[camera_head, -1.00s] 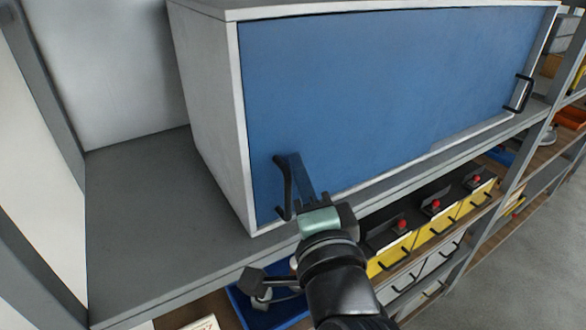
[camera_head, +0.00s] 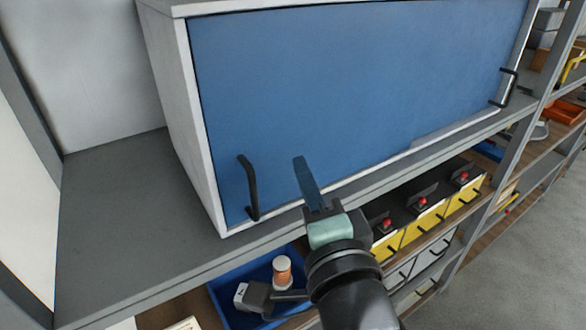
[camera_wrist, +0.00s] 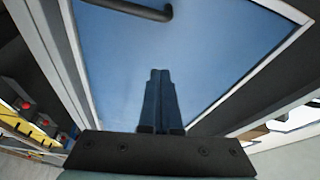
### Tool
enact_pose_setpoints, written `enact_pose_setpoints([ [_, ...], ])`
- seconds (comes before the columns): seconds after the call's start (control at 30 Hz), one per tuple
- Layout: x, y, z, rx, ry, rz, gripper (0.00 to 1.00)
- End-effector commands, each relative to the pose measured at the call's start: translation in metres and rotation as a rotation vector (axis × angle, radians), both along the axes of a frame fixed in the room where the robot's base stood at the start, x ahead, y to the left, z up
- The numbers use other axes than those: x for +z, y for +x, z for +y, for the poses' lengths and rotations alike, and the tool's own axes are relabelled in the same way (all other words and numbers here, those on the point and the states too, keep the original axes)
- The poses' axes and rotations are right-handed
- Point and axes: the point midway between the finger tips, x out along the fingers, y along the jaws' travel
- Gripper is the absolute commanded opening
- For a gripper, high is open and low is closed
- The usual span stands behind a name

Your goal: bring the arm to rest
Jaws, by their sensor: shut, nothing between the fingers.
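My gripper (camera_head: 302,172) is in front of the lower part of a blue panel (camera_head: 340,80) of a white cabinet. Its dark blue fingers are shut together with nothing between them, as the wrist view (camera_wrist: 160,85) also shows. The fingers are to the right of the panel's left black handle (camera_head: 250,187) and apart from it. In the wrist view a black handle (camera_wrist: 140,8) lies at the top edge, beyond the fingertips. Whether the fingertips touch the panel cannot be told.
The cabinet stands on a grey shelf (camera_head: 110,210), bare at left. Below are a blue bin (camera_head: 228,312) holding an orange-and-white jar (camera_head: 282,270), and yellow bins (camera_head: 424,222) with red knobs. Another black handle (camera_head: 508,88) is at the panel's right. A shelf post (camera_head: 517,130) stands at right.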

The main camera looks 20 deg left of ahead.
Motion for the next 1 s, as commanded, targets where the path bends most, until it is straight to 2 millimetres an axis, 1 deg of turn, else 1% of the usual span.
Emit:
enact_pose_setpoints([
  [0.03,-0.006,-0.010,-0.007,-0.002,-0.002,-0.003,0.00],
  [0.1,-0.006,-0.021,-0.016,-0.003,-0.001,-0.003,0.00],
  [0.2,-0.006,-0.035,-0.024,-0.003,0.000,-0.003,0.00],
  [0.3,-0.005,-0.043,-0.031,-0.003,0.000,-0.002,0.00],
  [0.43,-0.005,-0.049,-0.034,-0.001,-0.001,-0.001,0.00],
  [0.53,-0.004,-0.050,-0.035,-0.002,-0.002,-0.003,0.00],
  [0.57,0.000,-0.048,-0.036,-0.015,-0.019,-0.024,0.00],
  [0.67,0.021,-0.038,-0.047,-0.105,-0.130,-0.162,0.00],
  [0.77,0.061,-0.028,-0.067,-0.281,-0.329,-0.389,0.00],
  [0.8,0.081,-0.027,-0.076,-0.369,-0.424,-0.488,0.00],
  [0.87,0.112,-0.029,-0.089,-0.506,-0.563,-0.627,0.00],
  [0.9,0.132,-0.034,-0.096,-0.597,-0.652,-0.709,0.00],
  [1.0,0.175,-0.051,-0.112,-0.815,-0.850,-0.870,0.00],
])
